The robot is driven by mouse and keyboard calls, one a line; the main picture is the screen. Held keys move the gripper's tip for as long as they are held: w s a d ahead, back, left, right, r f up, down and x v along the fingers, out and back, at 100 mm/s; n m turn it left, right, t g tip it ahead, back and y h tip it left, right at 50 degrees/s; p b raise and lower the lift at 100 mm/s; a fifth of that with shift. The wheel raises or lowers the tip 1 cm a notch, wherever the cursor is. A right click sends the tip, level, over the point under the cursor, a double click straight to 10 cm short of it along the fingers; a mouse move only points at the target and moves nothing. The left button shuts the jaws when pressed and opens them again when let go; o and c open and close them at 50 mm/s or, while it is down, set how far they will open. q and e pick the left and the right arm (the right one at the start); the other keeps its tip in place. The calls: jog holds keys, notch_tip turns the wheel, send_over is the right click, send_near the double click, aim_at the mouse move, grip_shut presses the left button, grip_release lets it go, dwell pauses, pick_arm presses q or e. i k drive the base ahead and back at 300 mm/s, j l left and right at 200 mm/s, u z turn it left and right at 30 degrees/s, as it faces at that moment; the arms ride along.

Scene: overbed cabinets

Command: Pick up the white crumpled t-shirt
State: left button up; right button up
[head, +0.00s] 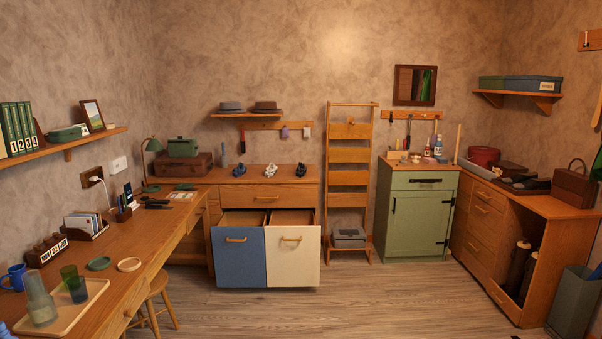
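A small white crumpled cloth (270,170), which looks like the t-shirt, lies on top of the wooden dresser (222,178) at the back wall. A dark crumpled item (241,172) lies to its left and another dark blue one (301,170) to its right, both apart from it. Neither of my grippers shows in the head view. The white cloth is far off and small, so its folds are hard to make out.
Below the dresser top, a blue-fronted drawer (238,262) and a cream-fronted drawer (292,262) stand pulled out. A long desk (130,235) runs along the left, with a stool (158,300) beside it. The middle floor (370,300) is clear.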

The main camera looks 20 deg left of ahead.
aim_at(272, 168)
jog(key=i+j+u, duration=0.4)
jog(key=i+u, duration=0.15)
jog(key=i, duration=0.2)
jog(key=i+u, duration=0.45)
jog(key=i, duration=0.95)
jog(key=i+z, duration=0.1)
jog(key=i, duration=0.6)
jog(key=i+j+z, duration=0.1)
jog(key=i, duration=0.65)
jog(key=i+j+z, duration=0.2)
jog(key=i+z, duration=0.25)
jog(key=i+j+z, duration=0.95)
jog(key=k+l, duration=0.05)
